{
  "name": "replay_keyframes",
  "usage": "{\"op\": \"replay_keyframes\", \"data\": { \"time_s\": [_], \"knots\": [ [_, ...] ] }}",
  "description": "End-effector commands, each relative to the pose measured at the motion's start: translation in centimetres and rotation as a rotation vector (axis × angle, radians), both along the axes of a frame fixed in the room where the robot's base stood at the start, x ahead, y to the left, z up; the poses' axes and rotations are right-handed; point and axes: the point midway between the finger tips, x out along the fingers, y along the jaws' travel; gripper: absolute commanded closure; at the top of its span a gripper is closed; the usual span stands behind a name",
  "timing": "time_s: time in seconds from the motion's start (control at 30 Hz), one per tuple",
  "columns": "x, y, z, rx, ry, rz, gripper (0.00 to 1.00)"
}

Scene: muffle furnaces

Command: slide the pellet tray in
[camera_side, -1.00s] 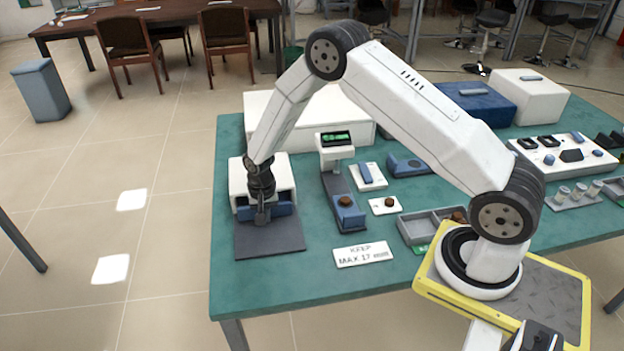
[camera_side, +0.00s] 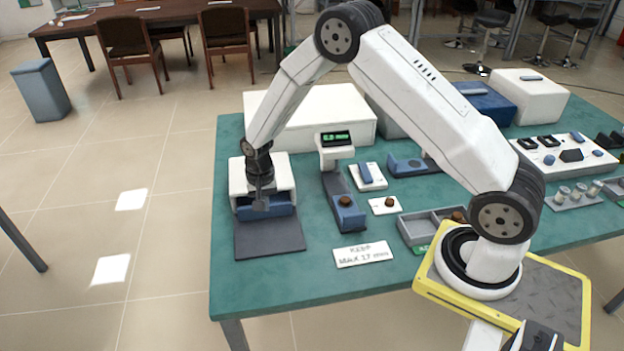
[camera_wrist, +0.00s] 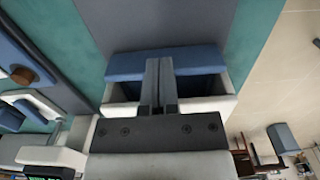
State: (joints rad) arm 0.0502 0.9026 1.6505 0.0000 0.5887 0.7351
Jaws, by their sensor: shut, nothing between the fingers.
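The white furnace box (camera_side: 276,173) stands at the left of the green table, its open mouth facing the near side. A blue tray (camera_side: 281,209) sits at the mouth, its front wall across the opening; it also shows as a blue bar in the wrist view (camera_wrist: 137,66). My gripper (camera_side: 261,206) is shut and empty, pointing down just at the tray's front. In the wrist view my gripper's fingers (camera_wrist: 158,66) are together, reaching toward the blue bar. I cannot tell whether they touch it. Whether the tray holds pellets is hidden.
A dark grey mat (camera_side: 268,238) lies clear before the furnace. A white sign (camera_side: 362,255) lies near the front. A grey divided tray (camera_side: 417,230) is farther right.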

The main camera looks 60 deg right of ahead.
Motion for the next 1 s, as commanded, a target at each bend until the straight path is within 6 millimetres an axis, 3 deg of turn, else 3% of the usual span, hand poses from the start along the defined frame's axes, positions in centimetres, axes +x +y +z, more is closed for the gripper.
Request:
{"op": "replay_keyframes", "data": {
  "time_s": [0.43, 1.0],
  "knots": [
    [0.0, 0.0, 2.5, 0.0, -0.001, 0.0, 1.0],
    [-0.3, 0.1, 3.2, 0.0, -0.004, 0.014, 1.0]
  ]
}}
